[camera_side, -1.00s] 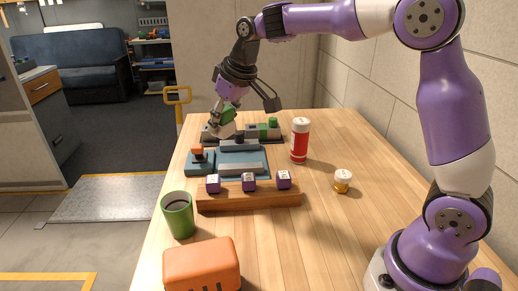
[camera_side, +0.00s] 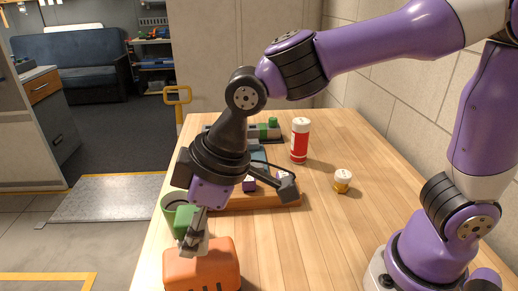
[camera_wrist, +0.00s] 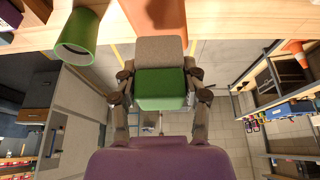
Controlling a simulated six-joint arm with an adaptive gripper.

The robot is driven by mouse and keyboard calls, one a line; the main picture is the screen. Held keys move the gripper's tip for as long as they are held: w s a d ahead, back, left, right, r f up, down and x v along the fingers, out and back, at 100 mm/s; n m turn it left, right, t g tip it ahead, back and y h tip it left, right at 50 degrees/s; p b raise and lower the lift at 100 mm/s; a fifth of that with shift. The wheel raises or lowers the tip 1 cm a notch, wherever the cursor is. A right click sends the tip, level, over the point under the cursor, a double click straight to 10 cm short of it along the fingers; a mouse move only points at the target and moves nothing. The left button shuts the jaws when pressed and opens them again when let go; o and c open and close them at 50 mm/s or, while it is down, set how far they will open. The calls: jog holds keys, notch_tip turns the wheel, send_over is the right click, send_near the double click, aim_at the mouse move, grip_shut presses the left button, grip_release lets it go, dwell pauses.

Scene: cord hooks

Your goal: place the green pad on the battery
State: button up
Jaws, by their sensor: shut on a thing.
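My gripper (camera_side: 193,243) is shut on the green pad (camera_side: 184,220), near the front left of the table. In the wrist view the pad (camera_wrist: 162,90) shows as a green face, with a grey-brown part beyond it, between the fingers. An orange block (camera_side: 203,268) with dark slots in its front stands at the near edge, just below and behind the gripper tips in the side view. Whether they touch it is not clear. Nothing is plainly marked as the battery, so I cannot tell if it is this block.
A green cup (camera_side: 169,206) stands close to the gripper, partly hidden; it also shows in the wrist view (camera_wrist: 80,35). A wooden rack (camera_side: 260,202) with purple cubes is behind my arm. Table at front right is clear.

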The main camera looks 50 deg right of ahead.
jog(key=shift+f, duration=1.15)
jog(key=shift+f, duration=0.1)
jog(key=o, duration=1.2)
jog(key=shift+c, duration=0.2)
jog(key=shift+r, duration=0.35)
jog(key=v, duration=1.1)
jog(key=s+d+f+m+t+h, duration=0.1)
jog(key=d+m, duration=0.3)
jog(key=d, duration=0.5)
jog(key=s+d+f+m+t+h, duration=0.1)
jog(key=d+f+m, duration=0.3)
jog(key=d, duration=0.5)
jog(key=shift+s+m+h, duration=0.5)
jog(key=shift+s+h, duration=0.1)
jog(key=shift+s, duration=0.1)
